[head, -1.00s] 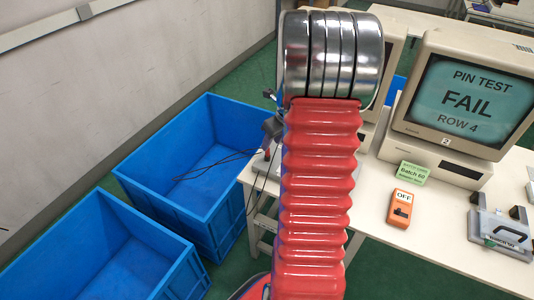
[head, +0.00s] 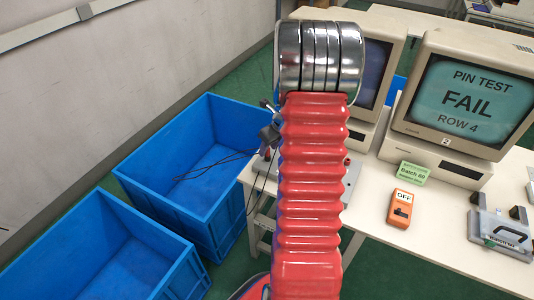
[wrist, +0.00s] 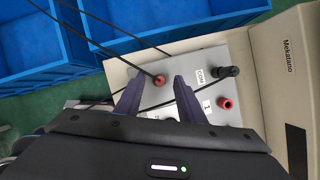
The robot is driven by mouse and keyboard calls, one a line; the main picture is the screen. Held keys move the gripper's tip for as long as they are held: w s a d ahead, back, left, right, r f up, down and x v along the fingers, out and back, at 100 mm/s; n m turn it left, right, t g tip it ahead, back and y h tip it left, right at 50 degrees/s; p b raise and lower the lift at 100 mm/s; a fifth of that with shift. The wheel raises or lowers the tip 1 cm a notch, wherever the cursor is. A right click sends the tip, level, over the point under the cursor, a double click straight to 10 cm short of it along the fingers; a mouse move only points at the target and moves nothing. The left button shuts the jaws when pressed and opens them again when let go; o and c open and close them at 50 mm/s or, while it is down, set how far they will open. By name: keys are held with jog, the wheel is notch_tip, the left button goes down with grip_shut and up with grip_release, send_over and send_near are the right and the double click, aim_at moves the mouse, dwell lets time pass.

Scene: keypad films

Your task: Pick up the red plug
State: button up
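The red plug (wrist: 160,81) sits upright on a grey panel (wrist: 206,62) in the wrist view, with a thin black cable running to it from the upper left. My gripper (wrist: 155,86) is open, its two dark fingers apart. The plug shows between the fingertips, and I see no contact. In the head view my arm hides most of the panel, and my gripper (head: 268,132) shows only in part at its left.
A black plug (wrist: 228,71) stands by the COM label, and a red socket (wrist: 226,103) is below it. Black cables cross the wrist view. Blue crates (head: 190,205) stand on the floor left of the table. An orange switch box (head: 401,208) and monitors are on the table.

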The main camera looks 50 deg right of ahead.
aim_at(269, 150)
jog(key=shift+c, duration=0.6)
grip_shut()
notch_tip(269, 150, up, 10)
dwell(0.7)
dwell(0.4)
